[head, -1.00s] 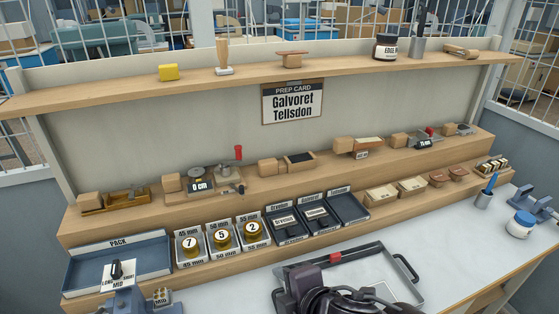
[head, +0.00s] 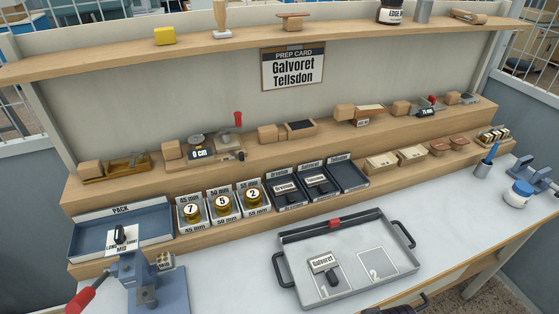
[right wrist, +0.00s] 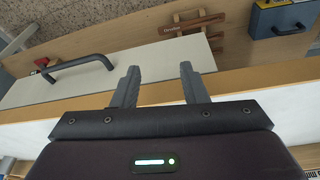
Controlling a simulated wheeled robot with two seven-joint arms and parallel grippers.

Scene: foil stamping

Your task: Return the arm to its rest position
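My right gripper (right wrist: 160,88) is open in the right wrist view, with nothing between its two dark fingers. It points at the edge of a light surface. In the head view only a dark bit of my right arm shows at the bottom edge, right of centre. My left gripper is not in view. The grey tray (head: 295,272) with black handles lies on the bench. A block labelled Galvoret (head: 322,264) sits on its spot 1. Spot 2 (head: 377,262) is bare.
A blue press (head: 142,272) with a red-gripped lever stands at the bottom left. The PACK tray (head: 85,246) and several small trays line the bench's back. A blue-capped jar (head: 519,193) and brush cup (head: 484,170) stand right.

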